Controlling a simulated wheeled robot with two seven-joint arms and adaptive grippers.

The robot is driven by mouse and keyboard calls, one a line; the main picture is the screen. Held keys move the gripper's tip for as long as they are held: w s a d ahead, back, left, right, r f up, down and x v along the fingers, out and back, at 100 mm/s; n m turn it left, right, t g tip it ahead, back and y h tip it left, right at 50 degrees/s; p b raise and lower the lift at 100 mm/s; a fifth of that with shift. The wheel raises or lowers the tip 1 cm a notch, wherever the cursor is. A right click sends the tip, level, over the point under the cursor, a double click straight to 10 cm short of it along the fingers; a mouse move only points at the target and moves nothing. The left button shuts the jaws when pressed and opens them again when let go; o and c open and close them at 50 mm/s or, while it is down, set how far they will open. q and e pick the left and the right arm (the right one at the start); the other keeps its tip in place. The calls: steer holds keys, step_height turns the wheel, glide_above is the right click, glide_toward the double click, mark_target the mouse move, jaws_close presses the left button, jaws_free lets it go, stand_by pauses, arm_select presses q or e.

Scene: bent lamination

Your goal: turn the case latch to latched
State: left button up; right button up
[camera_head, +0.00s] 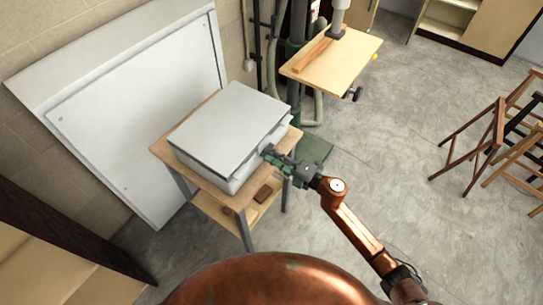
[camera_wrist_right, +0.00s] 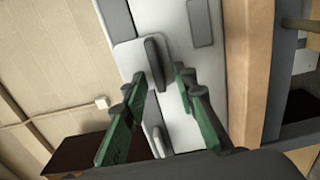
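The closed pale grey case (camera_head: 228,130) sits on a small wooden table, its front side facing my right arm. My right gripper (camera_head: 270,154) is at the case's front face, towards its right end. In the right wrist view, a dark elongated latch knob (camera_wrist_right: 155,60) stands on a light plate on the case. The green fingers of my right gripper (camera_wrist_right: 160,86) are apart, one to each side of the knob's line. I cannot tell whether they touch it. The latch is too small to make out in the head view. My left gripper is out of view.
A large white panel (camera_head: 140,110) leans on the wall behind. A machine with a wooden top (camera_head: 352,60) stands beyond. Stools (camera_head: 500,145) are at right; open floor lies between.

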steer(key=v, duration=1.2)
stand_by(0.4)
